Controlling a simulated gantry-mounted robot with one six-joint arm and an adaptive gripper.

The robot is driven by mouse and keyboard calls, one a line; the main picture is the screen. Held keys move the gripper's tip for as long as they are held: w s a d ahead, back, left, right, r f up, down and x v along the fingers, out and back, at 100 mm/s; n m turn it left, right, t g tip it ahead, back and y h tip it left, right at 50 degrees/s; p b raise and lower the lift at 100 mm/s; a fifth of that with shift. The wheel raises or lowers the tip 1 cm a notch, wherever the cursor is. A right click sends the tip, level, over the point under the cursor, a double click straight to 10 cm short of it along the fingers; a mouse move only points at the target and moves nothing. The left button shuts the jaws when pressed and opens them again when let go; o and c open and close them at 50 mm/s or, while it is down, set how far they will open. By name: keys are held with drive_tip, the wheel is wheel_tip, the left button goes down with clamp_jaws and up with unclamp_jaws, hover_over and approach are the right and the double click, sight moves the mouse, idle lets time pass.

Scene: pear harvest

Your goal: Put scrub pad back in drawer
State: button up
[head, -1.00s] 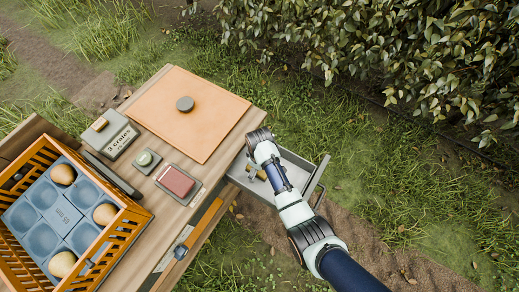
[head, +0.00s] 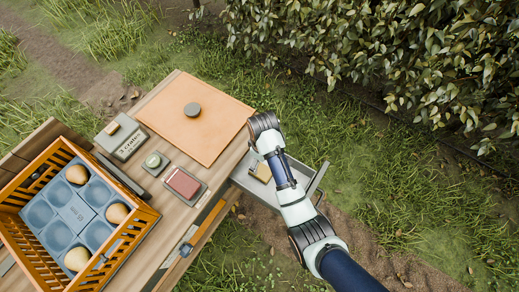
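The drawer (head: 291,202) stands open at the right side of the wooden workbench. A small yellow-and-dark block (head: 261,172) lies inside it, near the bench side. It looks like a scrub pad, but it is small and partly behind my arm. Another small tan block (head: 112,128) sits on the grey lettered slate on the bench. My arm reaches in from the lower right, its wrist above the bench edge and the drawer's far end. The wrist hides my gripper, so its fingers and anything in them do not show.
An orange crate (head: 138,232) with a blue tray and several pears stands at the left.

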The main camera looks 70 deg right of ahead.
idle(0.3)
drive_tip(key=w+a+r+n+t+h, duration=0.1)
drive_tip(key=w+a+r+t, duration=0.3)
drive_tip(key=w+a+r, duration=0.55)
drive_tip(key=w+a+r+n+t+h, duration=0.1)
drive_tip(key=w+a+r+t, duration=0.45)
drive_tip(key=a, duration=0.65)
drive_tip(key=s+a+r+t+y, duration=0.2)
drive_tip(key=a+r+t, duration=0.1)
drive_tip(key=a+r, duration=0.9)
drive_tip(key=shift+s+a+r+n, duration=0.3)
drive_tip(key=shift+s+a+r, duration=0.05)
drive_tip(key=shift+a, duration=0.2)
drive_tip(key=shift+s, duration=0.1)
